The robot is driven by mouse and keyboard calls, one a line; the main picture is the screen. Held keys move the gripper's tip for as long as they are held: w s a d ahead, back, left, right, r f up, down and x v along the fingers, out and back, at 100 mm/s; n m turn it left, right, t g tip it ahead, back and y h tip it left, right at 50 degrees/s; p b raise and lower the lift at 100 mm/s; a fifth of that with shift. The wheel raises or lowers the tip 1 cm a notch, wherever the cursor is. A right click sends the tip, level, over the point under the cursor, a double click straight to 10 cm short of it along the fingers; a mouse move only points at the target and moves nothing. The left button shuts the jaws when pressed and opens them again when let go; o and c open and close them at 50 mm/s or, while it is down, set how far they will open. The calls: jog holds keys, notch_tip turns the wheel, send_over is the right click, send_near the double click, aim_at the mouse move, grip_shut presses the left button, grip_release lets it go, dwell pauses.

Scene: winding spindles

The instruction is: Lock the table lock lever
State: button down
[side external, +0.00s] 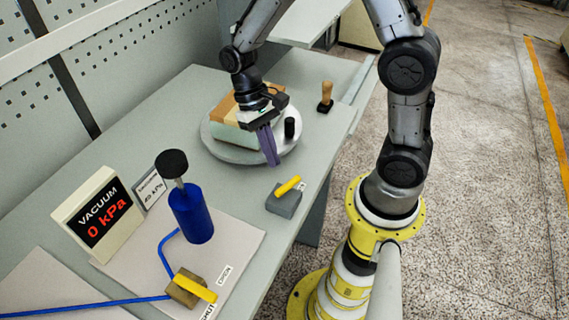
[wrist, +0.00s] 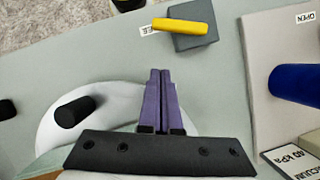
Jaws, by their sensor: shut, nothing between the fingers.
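The table lock lever (side external: 288,186) is a yellow bar on a grey block (side external: 284,203) near the table's front edge. In the wrist view the lever (wrist: 184,22) lies at the top over its grey block (wrist: 196,42), its left end close to a small white label (wrist: 149,29) that is partly covered and seems to end in "EE". My gripper (side external: 272,161) has purple fingers, shut and empty, pointing down beside the round table (side external: 220,152). In the wrist view the shut fingertips (wrist: 163,73) are apart from the lever and its block.
The round table carries a layered block (side external: 228,128) and a black knob (side external: 290,128). A wooden-handled tool (side external: 325,96) stands behind. At the left are a blue cylinder (side external: 190,215), a yellow-handled valve (side external: 195,287) and a display (side external: 100,213) reading 0 kPa.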

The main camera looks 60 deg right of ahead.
aim_at(297, 193)
jog(key=shift+s+a+f, duration=0.1)
jog(key=shift+s+a, duration=0.15)
jog(key=shift+s, duration=0.4)
jog(key=shift+s+a, duration=0.25)
jog(key=shift+s, duration=0.4)
jog(key=shift+s+a+f, duration=0.1)
jog(key=shift+s+a, duration=0.15)
jog(key=shift+s, duration=0.4)
jog(key=shift+s+d+m+y, duration=0.1)
jog(key=shift+s+m+y, duration=0.25)
jog(key=shift+m, duration=0.55)
jog(key=shift+s+m+t+y, duration=0.25)
jog(key=shift+s+m+t, duration=0.25)
jog(key=shift+m, duration=0.6)
jog(key=m, duration=0.1)
jog(key=s+m, duration=0.1)
jog(key=m, duration=0.1)
jog(key=s+m+t+y, duration=0.1)
jog(key=shift+s+a, duration=0.1)
jog(key=shift+a, duration=0.15)
jog(key=shift+s+a+m, duration=0.15)
jog(key=shift+s+m, duration=0.05)
jog(key=shift+m, duration=0.2)
jog(key=shift+s+a, duration=0.5)
jog(key=shift+s, duration=0.05)
jog(key=shift+w, duration=0.1)
jog(key=shift+w+a, duration=0.15)
jog(key=shift+w, duration=0.6)
